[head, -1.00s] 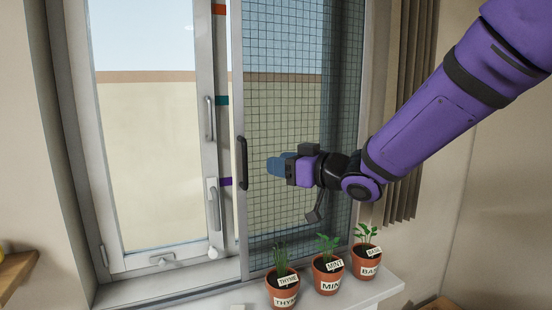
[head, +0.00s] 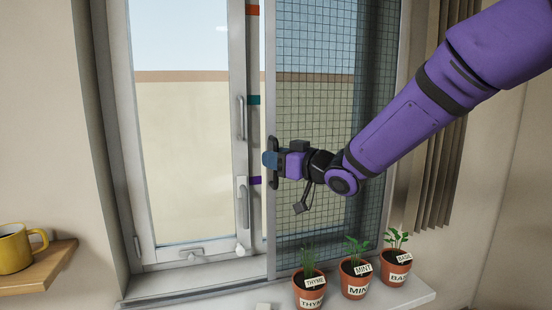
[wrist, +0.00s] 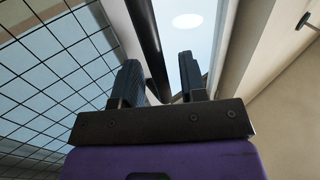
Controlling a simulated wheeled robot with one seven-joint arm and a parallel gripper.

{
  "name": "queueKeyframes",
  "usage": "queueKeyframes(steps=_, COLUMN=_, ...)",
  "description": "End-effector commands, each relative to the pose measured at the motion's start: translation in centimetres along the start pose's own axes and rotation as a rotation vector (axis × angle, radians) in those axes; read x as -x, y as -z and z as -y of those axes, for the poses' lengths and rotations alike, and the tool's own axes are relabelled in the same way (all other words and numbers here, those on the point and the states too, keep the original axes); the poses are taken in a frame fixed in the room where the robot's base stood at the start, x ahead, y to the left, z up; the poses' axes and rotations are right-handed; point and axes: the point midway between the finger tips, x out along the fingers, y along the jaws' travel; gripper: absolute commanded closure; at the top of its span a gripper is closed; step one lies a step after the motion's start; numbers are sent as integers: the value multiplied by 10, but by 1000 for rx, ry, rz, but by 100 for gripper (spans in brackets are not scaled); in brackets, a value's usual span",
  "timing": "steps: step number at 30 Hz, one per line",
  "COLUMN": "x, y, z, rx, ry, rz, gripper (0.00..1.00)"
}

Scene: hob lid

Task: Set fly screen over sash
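The fly screen (head: 320,110) is a dark mesh panel in a pale frame and covers the right part of the window. Its upright black handle (head: 274,180) is on its left frame edge. The sash (head: 185,150) is the glazed pane to the left, not covered by the mesh. My gripper (head: 268,160) is at the screen handle and partly hides it. In the wrist view, the two dark fingers (wrist: 158,80) are apart, with the black handle bar (wrist: 148,35) between them. A gap shows beside the right finger, so the gripper looks open around the handle.
Pots of thyme (head: 309,288), mint (head: 356,277) and basil (head: 397,267) stand on the sill below my arm. A yellow mug (head: 14,249) sits on a shelf at left.

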Motion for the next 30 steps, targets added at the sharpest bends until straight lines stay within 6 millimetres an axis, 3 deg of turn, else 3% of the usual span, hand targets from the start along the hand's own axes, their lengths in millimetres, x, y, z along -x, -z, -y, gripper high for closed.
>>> queueKeyframes(steps=10, x=-3, y=0, z=0, rx=0, ry=-1, rz=0, gripper=64)
queueKeyframes(steps=15, x=-3, y=0, z=0, rx=0, ry=-1, rz=0, gripper=100)
queueKeyframes(steps=23, x=-5, y=0, z=2, rx=0, ry=0, rz=0, gripper=100)
queueKeyframes(steps=30, x=-28, y=0, z=28, rx=-2, ry=3, rz=0, gripper=100)
